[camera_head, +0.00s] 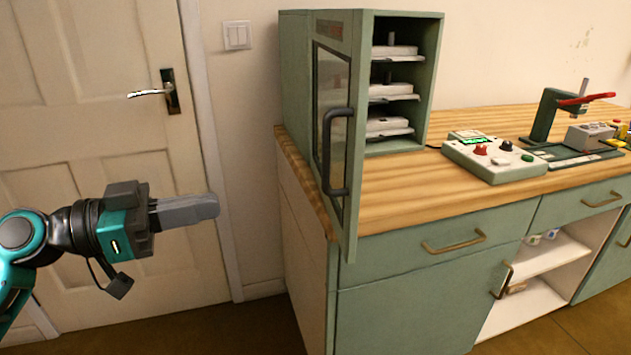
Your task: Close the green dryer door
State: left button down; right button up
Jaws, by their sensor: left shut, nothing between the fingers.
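The green dryer (435,80) stands at the left end of the wooden counter. Its door (357,130) is hinged on the left side of the opening and stands wide open, swung out toward me past the counter's front edge. The door has a dark glass pane and a dark bar handle (329,150) on its left-facing side. Inside the dryer several shelves hold pale flat blocks (394,91). My left gripper (214,207) is shut and empty, in the air left of the door and apart from it. My right gripper is not in view.
A control box (493,160) with knobs and a green press (545,125) with a red lever stand on the counter (400,190) to the right. Below are green drawers and an open shelf (535,265). A white room door (90,110) is behind my left arm.

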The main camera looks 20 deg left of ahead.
pick_arm(q)
jog(key=p+x, duration=0.4)
jog(key=x, duration=1)
jog(key=shift+s+d+r, duration=0.15)
jog(key=shift+r, duration=0.2)
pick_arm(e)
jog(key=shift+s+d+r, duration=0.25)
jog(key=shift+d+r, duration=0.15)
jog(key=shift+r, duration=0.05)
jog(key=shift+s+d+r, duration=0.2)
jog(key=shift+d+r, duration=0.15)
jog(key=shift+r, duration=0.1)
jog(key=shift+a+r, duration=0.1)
